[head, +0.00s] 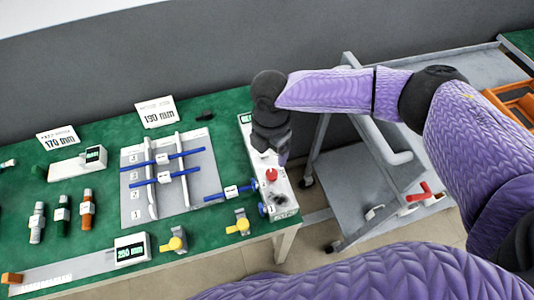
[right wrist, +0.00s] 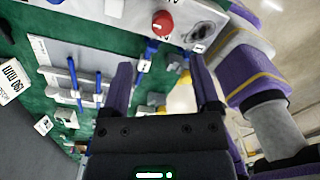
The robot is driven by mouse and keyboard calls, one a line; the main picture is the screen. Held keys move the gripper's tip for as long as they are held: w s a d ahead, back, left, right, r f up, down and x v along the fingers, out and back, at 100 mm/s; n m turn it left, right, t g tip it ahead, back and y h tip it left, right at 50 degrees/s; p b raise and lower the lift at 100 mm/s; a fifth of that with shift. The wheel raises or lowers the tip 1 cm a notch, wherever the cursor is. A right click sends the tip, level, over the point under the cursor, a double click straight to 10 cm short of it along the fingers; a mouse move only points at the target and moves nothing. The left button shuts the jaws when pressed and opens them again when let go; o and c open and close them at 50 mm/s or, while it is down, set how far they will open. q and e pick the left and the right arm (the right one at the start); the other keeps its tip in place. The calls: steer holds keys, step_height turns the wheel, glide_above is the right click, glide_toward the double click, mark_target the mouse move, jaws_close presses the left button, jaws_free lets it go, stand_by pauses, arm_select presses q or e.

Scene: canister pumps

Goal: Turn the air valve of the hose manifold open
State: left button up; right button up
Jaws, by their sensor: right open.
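A long white box (head: 282,200), which looks like the hose manifold, stands at the right end of the green table. It carries a red knob (head: 271,175), blue fittings and a dial; I cannot tell for sure which part is the air valve. The red knob also shows at the top of the right wrist view (right wrist: 163,23), beyond the fingertips. My right gripper (head: 272,150) hangs over the box just behind the red knob, hiding part of the box. Its fingers (right wrist: 161,68) are apart with nothing between them. My left gripper is not in view.
Blue rods (head: 165,178) lie across white rails on a numbered plate. Two yellow-knobbed pieces (head: 239,222) sit at the front edge. Small bottles (head: 87,210), displays and number cards stand to the left. A grey cart (head: 360,190) with a red handle stands right of the table.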

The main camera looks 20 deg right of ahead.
mark_target(272, 172)
steer(key=f, duration=0.2)
steer(key=f+b, duration=0.1)
steer(key=f, duration=0.2)
steer(key=f+b, duration=0.1)
steer(key=f, duration=0.2)
steer(key=shift+s, duration=0.3)
steer(key=shift+f+b, duration=0.4)
steer(key=shift+f, duration=0.15)
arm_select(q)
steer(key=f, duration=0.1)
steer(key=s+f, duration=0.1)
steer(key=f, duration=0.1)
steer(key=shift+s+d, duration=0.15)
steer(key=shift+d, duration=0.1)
arm_select(e)
steer(key=shift+c, duration=0.6)
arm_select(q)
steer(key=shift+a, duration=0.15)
arm_select(e)
jaws_close()
